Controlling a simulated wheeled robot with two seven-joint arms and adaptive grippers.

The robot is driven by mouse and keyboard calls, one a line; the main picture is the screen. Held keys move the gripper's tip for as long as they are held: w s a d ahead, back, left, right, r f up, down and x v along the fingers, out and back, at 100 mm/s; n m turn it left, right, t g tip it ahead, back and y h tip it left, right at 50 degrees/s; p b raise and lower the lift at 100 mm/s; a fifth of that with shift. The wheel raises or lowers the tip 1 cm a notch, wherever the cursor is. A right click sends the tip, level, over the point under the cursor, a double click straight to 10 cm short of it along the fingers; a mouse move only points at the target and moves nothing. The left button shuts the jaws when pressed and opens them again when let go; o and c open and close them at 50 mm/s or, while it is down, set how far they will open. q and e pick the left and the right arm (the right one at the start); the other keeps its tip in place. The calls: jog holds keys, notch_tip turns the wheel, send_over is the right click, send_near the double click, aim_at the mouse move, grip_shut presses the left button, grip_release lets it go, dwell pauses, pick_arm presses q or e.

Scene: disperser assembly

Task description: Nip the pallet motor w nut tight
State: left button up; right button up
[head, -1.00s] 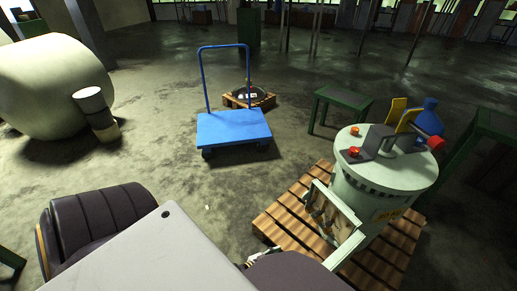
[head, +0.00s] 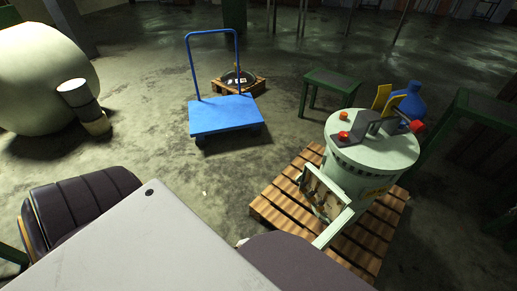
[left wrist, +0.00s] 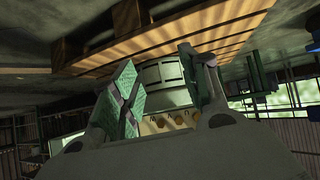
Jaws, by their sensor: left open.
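A pale green drum-shaped machine (head: 352,182), which I take to be the pallet motor, stands upright on a slatted wooden pallet (head: 281,205). An open pale frame (head: 334,226) is on its near left side. No nut can be made out in the head view. In the left wrist view, my left gripper (left wrist: 158,72) is open, with green pads on both fingers. A pale round body (left wrist: 162,75) and several brass-coloured round parts (left wrist: 179,118) show between and behind the fingers. I cannot tell whether the fingers touch anything. My right gripper is not in view.
A blue trolley (head: 225,115) stands left of the machine, with a small pallet (head: 255,87) behind it. A green stool (head: 332,79) is behind the machine, and a green table (head: 487,112) is at right. A large pale tank (head: 40,75) stands at left. Floor between is clear.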

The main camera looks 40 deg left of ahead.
pick_arm(q)
jog(key=shift+s+a+f, duration=0.2)
jog(key=shift+s+a, duration=0.05)
jog(key=shift+s, duration=0.25)
dwell(0.3)
